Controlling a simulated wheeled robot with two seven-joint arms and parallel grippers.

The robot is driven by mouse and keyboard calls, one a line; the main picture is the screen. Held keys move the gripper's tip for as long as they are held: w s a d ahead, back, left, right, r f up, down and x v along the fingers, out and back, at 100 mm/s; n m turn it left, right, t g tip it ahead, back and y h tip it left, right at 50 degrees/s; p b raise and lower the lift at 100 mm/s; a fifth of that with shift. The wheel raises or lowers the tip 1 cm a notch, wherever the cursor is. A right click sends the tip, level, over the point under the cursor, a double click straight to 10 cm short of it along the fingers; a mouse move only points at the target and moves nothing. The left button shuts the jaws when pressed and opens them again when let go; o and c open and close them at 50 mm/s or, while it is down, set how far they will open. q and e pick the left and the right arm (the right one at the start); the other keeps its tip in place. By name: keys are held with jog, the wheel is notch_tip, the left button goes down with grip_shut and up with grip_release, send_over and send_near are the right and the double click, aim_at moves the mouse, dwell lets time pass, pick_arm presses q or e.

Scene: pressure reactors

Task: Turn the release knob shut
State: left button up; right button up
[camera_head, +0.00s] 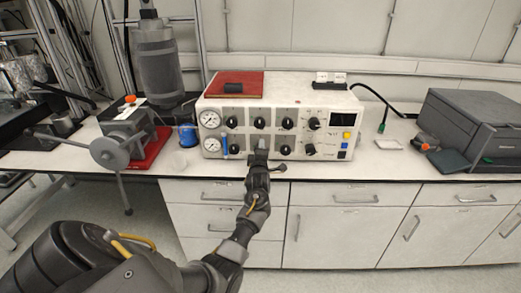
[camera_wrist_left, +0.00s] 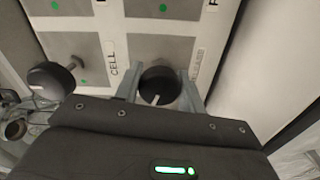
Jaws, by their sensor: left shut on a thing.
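A white pressure control box (camera_head: 280,161) with gauges and black knobs stands on the bench. My left gripper (camera_head: 258,150) reaches its lower row of knobs and hides the knob there in the head view. In the left wrist view my left gripper (camera_wrist_left: 162,92) is shut on a black knob, the release knob (camera_wrist_left: 160,82), with one finger on each side. The knob's white mark points toward the bottom of that picture, slightly left. My right gripper is in neither view.
A neighbouring black knob (camera_wrist_left: 50,80) sits close to my left gripper in the wrist view. A red pad (camera_head: 235,78) lies on top of the box.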

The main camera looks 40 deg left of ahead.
pick_arm(q)
jog(key=m+p, duration=0.1)
jog(key=m, duration=0.2)
jog(key=shift+f+m, duration=0.1)
jog(key=shift+m, duration=0.3)
jog(key=m+p, duration=0.1)
jog(key=m, duration=0.2)
jog(key=shift+m, duration=0.3)
jog(key=m+p, duration=0.1)
jog(key=m, duration=0.2)
jog(key=shift+s+a+f+m+p, duration=0.1)
jog(key=shift+m+p, duration=0.35)
jog(key=shift+m, duration=1.35)
jog(key=o, duration=1)
jog(key=shift+c, duration=0.2)
